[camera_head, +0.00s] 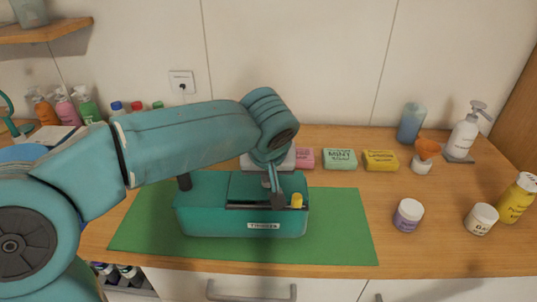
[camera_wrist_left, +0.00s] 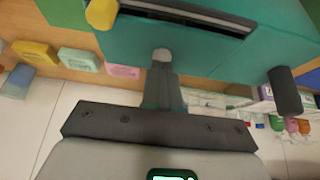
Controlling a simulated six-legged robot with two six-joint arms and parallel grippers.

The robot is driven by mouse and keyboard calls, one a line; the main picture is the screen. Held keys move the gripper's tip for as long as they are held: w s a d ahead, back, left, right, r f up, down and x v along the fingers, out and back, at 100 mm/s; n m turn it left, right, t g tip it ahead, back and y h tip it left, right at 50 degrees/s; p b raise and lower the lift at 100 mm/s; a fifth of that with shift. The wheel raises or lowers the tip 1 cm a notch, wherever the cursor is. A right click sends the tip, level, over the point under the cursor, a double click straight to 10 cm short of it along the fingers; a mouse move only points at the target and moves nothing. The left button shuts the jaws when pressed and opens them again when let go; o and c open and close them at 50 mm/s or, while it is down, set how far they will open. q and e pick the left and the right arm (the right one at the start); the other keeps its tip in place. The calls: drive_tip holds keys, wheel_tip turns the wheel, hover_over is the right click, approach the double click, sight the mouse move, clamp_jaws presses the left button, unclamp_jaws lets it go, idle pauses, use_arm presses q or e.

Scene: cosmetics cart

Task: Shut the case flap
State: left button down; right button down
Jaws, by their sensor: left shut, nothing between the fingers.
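The teal case (camera_head: 205,222) stands on a green mat and has a pale label on its front. Its flap looks like the teal panel (camera_head: 248,187) on top; a dark gap runs along its front edge, and how far it stands open is unclear. A yellow knob (camera_head: 296,201) sits at the right of the top and a black post (camera_head: 184,181) at the left. My left gripper (camera_head: 277,201) is shut and empty, pointing down over the top near the gap. In the left wrist view the fingertips (camera_wrist_left: 161,56) lie close against the teal surface; contact is unclear. My right gripper is out of view.
The green mat (camera_head: 340,235) is bare right of the case. Pink, mint and yellow soap boxes (camera_head: 380,160) stand behind it. A purple-labelled jar (camera_head: 408,215), white jar (camera_head: 481,219), yellow bottle (camera_head: 517,198) and pump bottle (camera_head: 464,135) stand at right. Several bottles stand at back left.

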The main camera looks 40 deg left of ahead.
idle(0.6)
use_arm(q)
drive_tip(key=shift+w+a+r+p, duration=0.25)
drive_tip(key=shift+w+a+p, duration=0.2)
drive_tip(key=shift+w, duration=0.15)
drive_tip(key=shift+r, duration=0.2)
wheel_tip(320, 180, up, 4)
drive_tip(key=p, duration=0.4)
drive_tip(key=shift+w+a+r, duration=0.1)
drive_tip(key=shift+a+r, duration=0.05)
drive_tip(key=shift+r, duration=0.05)
drive_tip(key=d+v, duration=0.1)
drive_tip(key=v, duration=0.9)
drive_tip(key=g+h+p, duration=0.2)
drive_tip(key=p, duration=0.5)
hover_over(269, 190)
drive_tip(key=a, duration=0.1)
drive_tip(key=x, duration=0.4)
drive_tip(key=s+d+x, duration=0.1)
drive_tip(key=x, duration=0.3)
drive_tip(key=s+x, duration=0.1)
drive_tip(key=x, duration=0.4)
drive_tip(key=shift+d+f, duration=0.15)
drive_tip(key=shift+f, duration=0.25)
drive_tip(key=shift+s, duration=0.15)
